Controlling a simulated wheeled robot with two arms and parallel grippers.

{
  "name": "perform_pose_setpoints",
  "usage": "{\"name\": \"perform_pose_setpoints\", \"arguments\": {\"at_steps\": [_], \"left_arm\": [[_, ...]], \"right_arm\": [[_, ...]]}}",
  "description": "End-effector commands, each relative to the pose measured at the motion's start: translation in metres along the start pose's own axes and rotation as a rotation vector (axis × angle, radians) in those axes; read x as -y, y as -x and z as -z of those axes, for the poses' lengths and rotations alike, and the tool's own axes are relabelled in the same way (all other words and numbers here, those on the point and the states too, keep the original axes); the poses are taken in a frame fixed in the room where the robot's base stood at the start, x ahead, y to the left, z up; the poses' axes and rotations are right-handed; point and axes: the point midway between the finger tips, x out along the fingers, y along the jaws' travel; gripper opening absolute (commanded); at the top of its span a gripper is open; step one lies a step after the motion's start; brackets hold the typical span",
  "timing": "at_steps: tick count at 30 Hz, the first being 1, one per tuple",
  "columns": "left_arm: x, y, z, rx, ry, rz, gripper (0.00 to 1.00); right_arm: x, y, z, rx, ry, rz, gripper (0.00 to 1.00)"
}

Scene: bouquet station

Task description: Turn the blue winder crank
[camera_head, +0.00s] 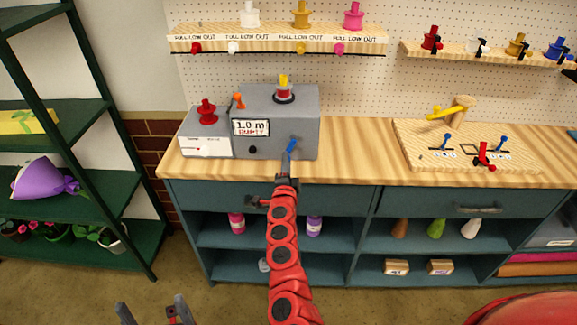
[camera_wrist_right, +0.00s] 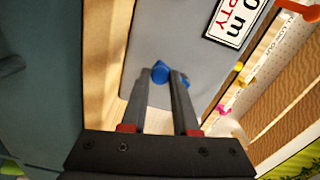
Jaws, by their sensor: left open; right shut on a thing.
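The grey winder (camera_head: 275,110) stands on the wooden counter, with a display reading "1.0 m EMPTY". Its blue crank (camera_head: 293,144) is on the front face, low and to the right. My right gripper (camera_head: 288,158) reaches up to the winder front and is shut on the blue crank. In the right wrist view the blue crank (camera_wrist_right: 160,71) shows between and beside the fingertips (camera_wrist_right: 163,80), partly hidden by them. My left gripper (camera_head: 154,310) is open and empty at the bottom left, low in front of the counter.
A red spool (camera_head: 206,112) and an orange lever (camera_head: 239,100) sit left on the winder; a spool with a yellow top (camera_head: 284,90) is on top. A wooden board (camera_head: 465,148) with small levers lies right on the counter (camera_head: 355,165). Bare counter lies between.

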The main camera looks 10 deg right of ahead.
Motion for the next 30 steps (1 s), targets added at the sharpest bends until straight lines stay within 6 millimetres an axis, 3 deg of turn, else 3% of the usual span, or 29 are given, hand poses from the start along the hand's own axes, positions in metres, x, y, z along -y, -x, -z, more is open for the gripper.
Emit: {"name": "perform_pose_setpoints", "arguments": {"at_steps": [16, 17, 21, 30], "left_arm": [[-0.0001, 0.0016, -0.0003, 0.0, 0.0, 0.0, 1.0], [-0.0001, 0.0017, -0.0003, 0.0, 0.0, 0.0, 1.0], [-0.0001, 0.0016, -0.0003, 0.0, 0.0, 0.0, 1.0], [-0.0001, 0.0017, -0.0003, 0.0, 0.0, 0.0, 1.0]], "right_arm": [[0.0011, -0.0002, -0.0005, -0.001, -0.027, 0.0, 0.0], [0.0011, -0.0001, -0.0005, -0.001, -0.026, 0.0, 0.3], [0.001, -0.0001, -0.0007, -0.001, -0.026, 0.0, 0.55], [0.0008, 0.0003, -0.001, 0.0, -0.026, 0.0, 0.58]]}}
